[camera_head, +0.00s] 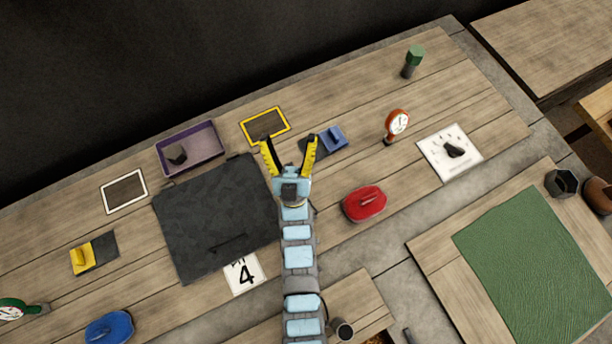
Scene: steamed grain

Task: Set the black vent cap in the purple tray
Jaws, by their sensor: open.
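The purple tray (208,158) lies at the back left of the table. Another small black piece (454,149) lies on a white printed card (463,165) at the right. My gripper (288,152) is open, with yellow fingers spread and nothing seen between them. It is to the right of the tray, apart from it, near the yellow-edged frame.
A yellow-edged frame (265,125) lies beyond my gripper. A blue block on a dark plate (333,138) is just right of it. A black mat (215,215) lies left of my arm, and a red lidded piece (364,204) lies right. A gauge (397,123) stands farther right.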

